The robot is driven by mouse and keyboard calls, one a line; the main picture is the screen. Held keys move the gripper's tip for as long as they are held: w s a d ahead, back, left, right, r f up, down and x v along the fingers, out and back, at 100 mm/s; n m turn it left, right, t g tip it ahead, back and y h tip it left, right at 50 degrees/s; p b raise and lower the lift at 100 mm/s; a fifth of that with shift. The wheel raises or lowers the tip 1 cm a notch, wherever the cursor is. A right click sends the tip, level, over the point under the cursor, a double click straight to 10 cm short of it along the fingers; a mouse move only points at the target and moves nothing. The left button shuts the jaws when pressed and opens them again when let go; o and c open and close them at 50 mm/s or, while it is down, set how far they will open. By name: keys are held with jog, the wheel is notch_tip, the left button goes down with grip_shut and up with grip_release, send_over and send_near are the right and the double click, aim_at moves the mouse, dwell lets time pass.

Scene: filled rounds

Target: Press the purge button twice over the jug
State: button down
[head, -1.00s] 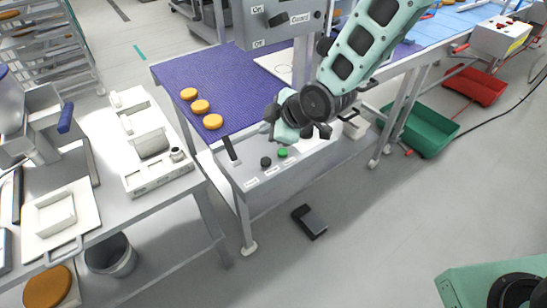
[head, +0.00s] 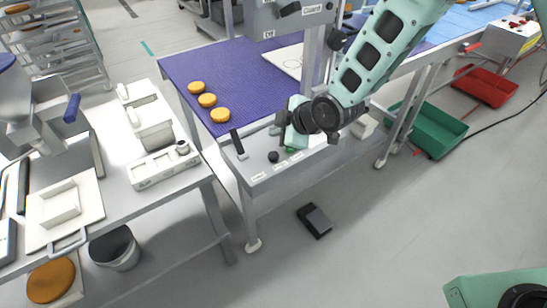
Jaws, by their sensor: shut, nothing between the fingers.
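My gripper (head: 284,126) is shut and empty. It hangs over the front control panel (head: 259,189) of the purple-belt table. The panel carries a black lever (head: 237,141), a black round knob or button (head: 273,157) and a green button (head: 291,150), which is partly hidden below my gripper. The panel labels are too small to read, so I cannot tell which control is the purge button. A grey open-topped vessel (head: 114,247) stands at the left bench; I cannot tell whether it is the jug. My gripper is well away from it.
Orange rounds (head: 208,100) lie on the purple belt (head: 240,75). A grey box labelled Guard (head: 285,16) stands behind my arm. A black pedal (head: 315,220) lies on the floor. Green (head: 437,133) and red (head: 485,88) crates stand at right.

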aim_at(277, 156)
jog(key=shift+f+b, duration=1.75)
jog(key=shift+f, duration=1)
jog(key=shift+f+b, duration=0.45)
jog(key=shift+b, duration=0.1)
jog(key=shift+f+b, duration=0.55)
dwell(0.3)
jog(key=shift+r, duration=0.15)
jog(key=shift+r+p, duration=0.6)
jog(key=shift+r, duration=0.25)
jog(key=shift+r, duration=0.1)
jog(key=shift+r+p, duration=1.5)
jog(key=shift+r, duration=0.95)
